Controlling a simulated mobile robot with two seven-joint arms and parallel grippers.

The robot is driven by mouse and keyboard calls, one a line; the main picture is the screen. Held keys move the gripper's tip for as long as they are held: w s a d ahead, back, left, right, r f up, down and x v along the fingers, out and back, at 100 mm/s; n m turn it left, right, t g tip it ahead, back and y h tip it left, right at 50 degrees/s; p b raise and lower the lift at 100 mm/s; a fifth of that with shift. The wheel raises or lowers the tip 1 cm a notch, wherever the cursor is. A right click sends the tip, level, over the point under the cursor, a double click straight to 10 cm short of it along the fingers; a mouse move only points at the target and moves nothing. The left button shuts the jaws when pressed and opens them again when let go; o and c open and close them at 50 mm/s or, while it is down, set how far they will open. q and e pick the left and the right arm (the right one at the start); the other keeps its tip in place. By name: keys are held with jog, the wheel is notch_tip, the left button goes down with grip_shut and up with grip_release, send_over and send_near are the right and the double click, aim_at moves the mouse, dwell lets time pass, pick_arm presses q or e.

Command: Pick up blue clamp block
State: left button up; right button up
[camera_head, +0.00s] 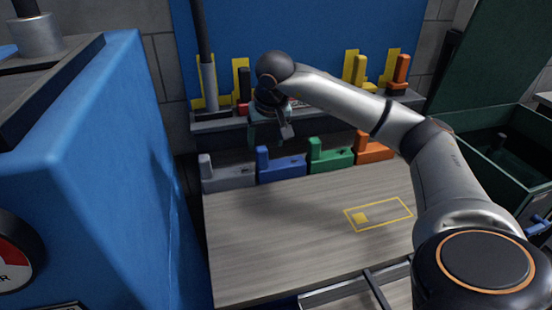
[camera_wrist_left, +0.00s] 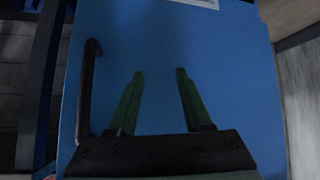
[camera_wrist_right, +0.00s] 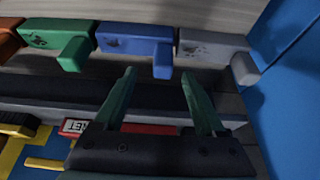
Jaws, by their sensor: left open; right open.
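The blue clamp block (camera_head: 280,165) stands at the back of the wooden table, between a grey block (camera_head: 228,175) and a green block (camera_head: 330,156). In the right wrist view the blue block (camera_wrist_right: 140,46) lies beyond the fingertips, with its post toward me. My right gripper (camera_head: 286,128) hangs above and behind the row of blocks. In its wrist view the right gripper (camera_wrist_right: 160,80) is open and empty, apart from the blue block. My left gripper is out of the head view. In its wrist view the left gripper (camera_wrist_left: 159,75) is open and empty before a blue surface.
An orange block (camera_head: 374,148) ends the row on the right. A shelf (camera_head: 222,125) with several yellow-marked holders runs behind it. A large blue cabinet (camera_head: 120,150) stands at left, a green bin (camera_head: 500,170) at right. The table's middle (camera_head: 280,225) is clear, beside a yellow outline (camera_head: 402,219).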

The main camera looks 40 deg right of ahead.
aim_at(262, 151)
jog(key=x, duration=0.7)
jog(key=shift+w+a+f, duration=0.1)
jog(key=shift+w+f, duration=0.2)
jog(key=shift+f, duration=0.05)
grip_shut()
jog(key=shift+r, duration=0.1)
dwell(0.4)
